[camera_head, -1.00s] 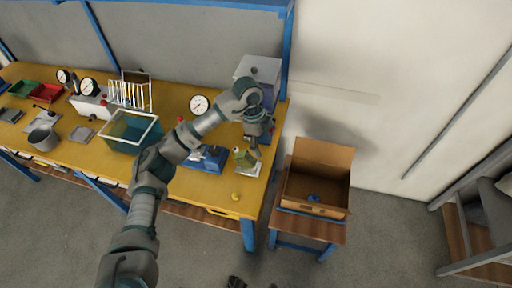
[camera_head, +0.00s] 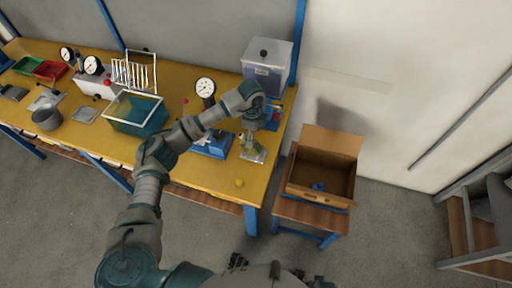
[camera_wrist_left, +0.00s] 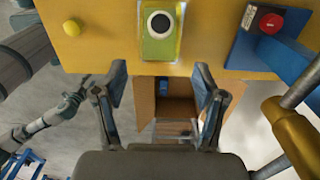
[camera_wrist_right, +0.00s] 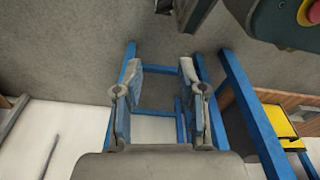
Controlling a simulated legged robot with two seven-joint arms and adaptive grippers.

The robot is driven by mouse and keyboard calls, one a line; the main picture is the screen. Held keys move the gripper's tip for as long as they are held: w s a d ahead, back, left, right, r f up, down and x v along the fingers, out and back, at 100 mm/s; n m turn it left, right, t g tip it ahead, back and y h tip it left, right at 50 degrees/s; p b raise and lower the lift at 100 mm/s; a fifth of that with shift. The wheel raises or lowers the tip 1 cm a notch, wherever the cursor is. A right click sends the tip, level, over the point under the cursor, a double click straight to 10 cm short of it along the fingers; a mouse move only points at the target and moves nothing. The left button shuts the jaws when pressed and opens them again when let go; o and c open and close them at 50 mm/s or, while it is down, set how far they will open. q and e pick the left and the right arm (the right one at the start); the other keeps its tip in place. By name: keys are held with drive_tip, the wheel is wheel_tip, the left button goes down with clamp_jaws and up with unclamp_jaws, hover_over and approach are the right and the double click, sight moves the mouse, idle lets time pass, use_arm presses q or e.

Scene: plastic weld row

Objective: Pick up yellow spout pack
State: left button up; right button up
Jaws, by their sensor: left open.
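The yellow-green spout pack (camera_head: 250,145) stands on a small pale plate near the right end of the yellow bench. In the left wrist view the pack (camera_wrist_left: 159,42) shows from above, its round white and black spout facing the camera. My left gripper (camera_head: 254,127) is just above it in the head view and partly covers it. In the left wrist view my left gripper (camera_wrist_left: 161,72) is open, with nothing between its fingers, and the pack lies beyond the fingertips. My right gripper (camera_wrist_right: 159,72) is open and empty, pointing at floor and blue frame bars.
A small yellow ball (camera_head: 239,183) lies near the bench's front edge. An open cardboard box (camera_head: 322,178) stands on a side table at right.

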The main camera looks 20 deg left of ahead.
sight(244, 137)
use_arm(q)
drive_tip(key=a+f, duration=0.2)
drive_tip(key=f, duration=0.1)
drive_tip(key=a+f, duration=0.1)
drive_tip(key=f, duration=0.1)
drive_tip(key=shift+a+f, duration=0.15)
drive_tip(key=shift+d+f, duration=0.1)
drive_tip(key=shift+d, duration=0.15)
drive_tip(key=shift+d+r, duration=0.25)
drive_tip(key=shift+d, duration=0.85)
drive_tip(key=c, duration=0.5)
drive_tip(key=shift+d, duration=0.1)
drive_tip(key=c, duration=0.8)
drive_tip(key=shift+a+f, duration=0.1)
drive_tip(key=shift+a, duration=0.8)
clamp_jaws()
drive_tip(key=shift+s+d+r, duration=0.1)
drive_tip(key=shift+r, duration=0.8)
drive_tip(key=shift+s+d+r, duration=0.1)
drive_tip(key=shift+r, duration=0.8)
drive_tip(key=s+d+r, duration=0.1)
drive_tip(key=s+d, duration=0.6)
drive_tip(key=s, duration=0.6)
drive_tip(key=shift+s+d+r+p, duration=0.2)
drive_tip(key=shift+s+r+p, duration=0.05)
drive_tip(key=shift+p, duration=0.1)
use_arm(e)
drive_tip(key=shift+s+a+f, duration=0.45)
drive_tip(key=shift+s+a, duration=0.1)
drive_tip(key=shift+a, duration=0.05)
